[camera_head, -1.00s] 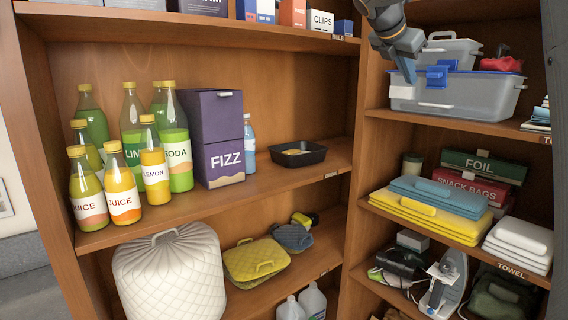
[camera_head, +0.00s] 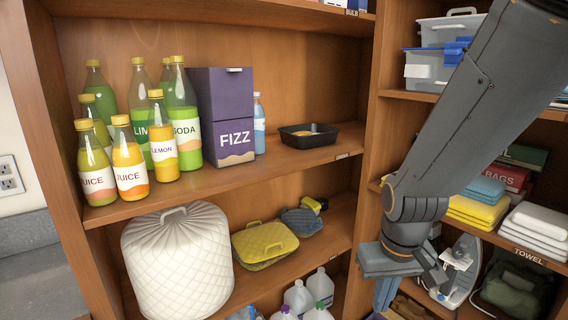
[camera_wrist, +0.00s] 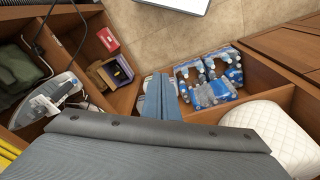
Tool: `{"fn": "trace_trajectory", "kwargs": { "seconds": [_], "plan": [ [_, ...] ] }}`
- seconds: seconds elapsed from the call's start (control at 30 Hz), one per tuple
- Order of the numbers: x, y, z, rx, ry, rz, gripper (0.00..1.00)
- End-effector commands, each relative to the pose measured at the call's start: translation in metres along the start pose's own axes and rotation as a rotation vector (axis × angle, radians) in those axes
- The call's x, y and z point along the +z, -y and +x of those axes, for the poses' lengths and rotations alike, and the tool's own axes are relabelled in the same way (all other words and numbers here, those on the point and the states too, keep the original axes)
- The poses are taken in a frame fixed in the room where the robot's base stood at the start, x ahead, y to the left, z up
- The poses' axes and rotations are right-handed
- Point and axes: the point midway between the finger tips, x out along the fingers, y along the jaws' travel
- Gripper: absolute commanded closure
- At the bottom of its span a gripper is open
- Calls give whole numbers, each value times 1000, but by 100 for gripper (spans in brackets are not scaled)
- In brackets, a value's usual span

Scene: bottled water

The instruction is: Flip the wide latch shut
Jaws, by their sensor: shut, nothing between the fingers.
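A clear storage box (camera_head: 424,72) with a blue rim stands on the upper right shelf. Its wide blue latch (camera_head: 455,50) shows at the front, partly cut off by my arm. I cannot tell whether the latch is flipped up or down. My gripper (camera_head: 384,294) is well below the box, in front of the lower right shelves, pointing down. In the wrist view my gripper (camera_wrist: 160,98) has its blue fingers together, with nothing between them. The box and latch are not in the wrist view.
A smaller grey box (camera_head: 450,30) sits on top of the storage box. An iron (camera_head: 458,270), yellow towels (camera_head: 470,212) and white towels (camera_head: 540,225) are near my arm. Water bottles (camera_wrist: 212,82) stand on the bottom shelf below. Bare floor (camera_wrist: 175,42) shows in the wrist view.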

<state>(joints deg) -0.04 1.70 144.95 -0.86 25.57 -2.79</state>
Motion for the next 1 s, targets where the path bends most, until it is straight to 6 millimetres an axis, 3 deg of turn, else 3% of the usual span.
{"fn": "trace_trajectory", "kwargs": {
  "seconds": [0.03, 0.13, 0.3, 0.37, 0.47, 0.53, 0.67, 0.8, 0.87, 1.0],
  "plan": [
    [8, 2, 4, -5, 6, 33, 92],
    [14, 3, 6, -9, 10, 66, 75],
    [5, 2, 4, -4, 1, 70, 50],
    [-11, -2, 0, 7, -13, 73, 50],
    [-61, -15, -16, 46, -62, 90, 50],
    [-108, -30, -36, 90, -111, 113, 50],
    [-194, -63, -90, 196, -222, 185, 50],
    [-272, -104, -169, 320, -367, 298, 50],
    [-299, -121, -208, 374, -438, 359, 50],
    [-344, -162, -309, 491, -621, 525, 50]
  ]
}}
